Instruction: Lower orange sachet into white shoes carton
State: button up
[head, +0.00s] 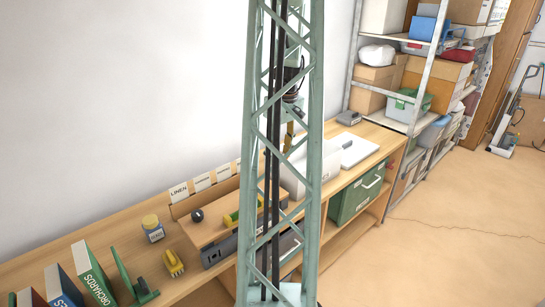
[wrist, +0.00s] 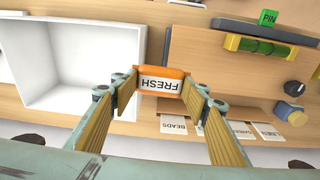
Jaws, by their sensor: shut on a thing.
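My gripper (wrist: 160,92) is shut on an orange sachet (wrist: 173,70) with a white label reading FRESH, which shows upside down in the wrist view. The open white carton (wrist: 138,45) lies to the left there, its inside empty where visible. The sachet appears just right of the carton's right wall, with my left finger across its near right corner. Its height above the shelf is hard to judge. In the head view the carton (head: 296,182) stands on the bench, partly behind my lattice column. My gripper (head: 289,140) is above it, mostly hidden, and the sachet cannot be made out.
A flat white lid (head: 361,150) lies right of the carton. A yellow-green spirit level (wrist: 260,46) and a green PIN block (wrist: 268,17) lie right of the sachet in the wrist view. Label cards (wrist: 175,125) line the near side. Books (head: 93,272) stand at the bench's left.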

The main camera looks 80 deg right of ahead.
jog(key=s+d+p, duration=0.2)
jog(key=s+d, duration=0.2)
jog(key=d, duration=0.5)
jog(key=s+d+p, duration=0.2)
jog(key=s+d, duration=0.2)
jog(key=d, duration=0.4)
jog(key=shift+s+d+r+p, duration=0.2)
jog(key=shift+d+p, duration=0.1)
jog(key=shift+d, duration=0.1)
dwell(0.4)
jog(key=shift+f, duration=0.35)
jog(key=shift+f+b, duration=3.45)
jog(key=shift+f, duration=3.3)
jog(key=shift+f, duration=0.1)
